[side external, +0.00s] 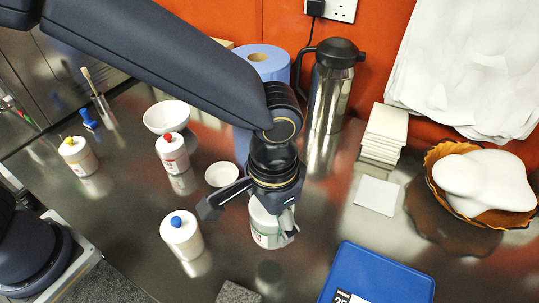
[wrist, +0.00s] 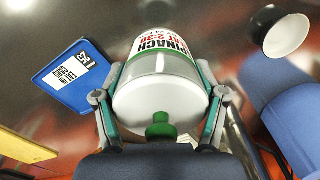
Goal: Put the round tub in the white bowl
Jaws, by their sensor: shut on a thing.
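My gripper (side external: 258,208) is shut on a round white tub (side external: 268,228) and holds it upright, apparently just above the steel counter. In the wrist view the tub (wrist: 165,65) sits between both fingers, with a green knob and a label reading SPINACH. A white bowl (side external: 166,117) stands on the counter to the left, behind the red-capped tub. A smaller white dish (side external: 222,174) lies nearer, just left of my gripper. One white bowl-like vessel (wrist: 287,36) shows at upper right in the wrist view; I cannot tell which of the two it is.
Tubs with red (side external: 172,152), yellow (side external: 77,155) and blue (side external: 182,236) caps stand to the left. A blue paper roll (side external: 268,66) and steel flask (side external: 331,92) stand behind. A blue tray (side external: 375,278), white tiles (side external: 384,132) and amber bowl (side external: 436,157) are right.

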